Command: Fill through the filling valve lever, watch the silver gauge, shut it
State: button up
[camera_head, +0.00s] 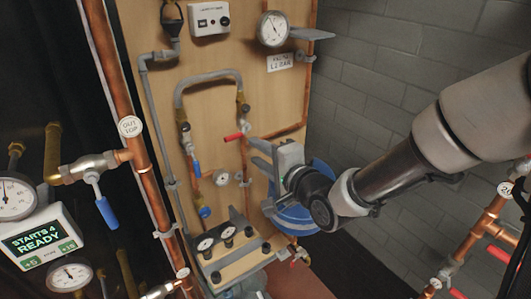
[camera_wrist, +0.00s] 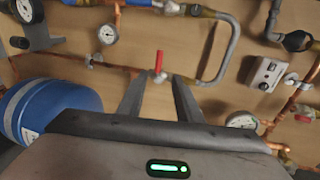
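A red valve lever (camera_head: 236,136) sits on the copper pipe on the wooden panel, left of my gripper (camera_head: 258,153). In the wrist view the red lever (camera_wrist: 158,61) stands just beyond and between the fingertips of my gripper (camera_wrist: 157,80). The fingers are apart with nothing held, and I see no clear contact with the lever. The silver round gauge (camera_head: 272,29) is at the panel's top right, above a white label (camera_head: 279,62) reading about filling to 1.2 bar. Its needle is too small to read exactly. A partly hidden gauge (camera_wrist: 241,120) shows at the wrist view's lower right.
A blue vessel (camera_head: 292,219) stands below and behind my gripper. A grey pipe loop (camera_head: 208,76) rises above the lever. A small gauge (camera_head: 222,178) is below it. Pipes with a blue lever (camera_head: 105,207) are at left.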

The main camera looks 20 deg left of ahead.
jog(key=shift+p+v, duration=0.3)
jog(key=shift+v, duration=1.25)
dwell(0.8)
